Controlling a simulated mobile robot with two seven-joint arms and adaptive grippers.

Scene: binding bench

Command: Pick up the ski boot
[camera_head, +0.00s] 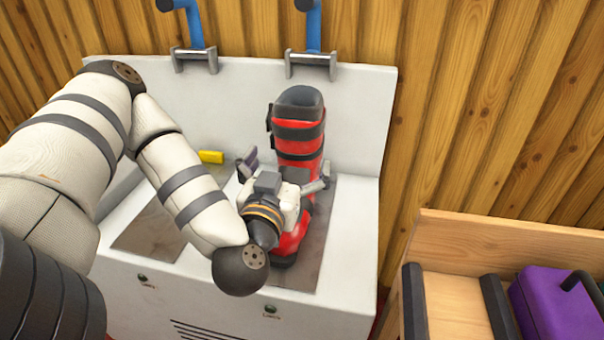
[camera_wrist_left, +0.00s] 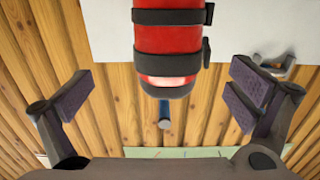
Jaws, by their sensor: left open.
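The ski boot (camera_head: 299,146) is red with dark straps and a dark cuff. It stands upright on a grey plate on the right side of the white bench. My left gripper (camera_head: 285,174) is open in front of the boot's shaft, one finger toward each side. The gripper and wrist hide part of the boot's middle and lower front. In the left wrist view the boot (camera_wrist_left: 167,40) hangs in from the top centre, with the open fingers to its left and right; there is a visible gap on both sides. My right gripper is not in view.
The white bench (camera_head: 355,110) has a tall back panel with blue-handled clamps (camera_head: 314,30). A yellow block (camera_head: 211,157) lies left of the boot, near a second grey plate (camera_head: 150,232). At the lower right, a wooden bench (camera_head: 500,235) holds a purple case (camera_head: 560,300).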

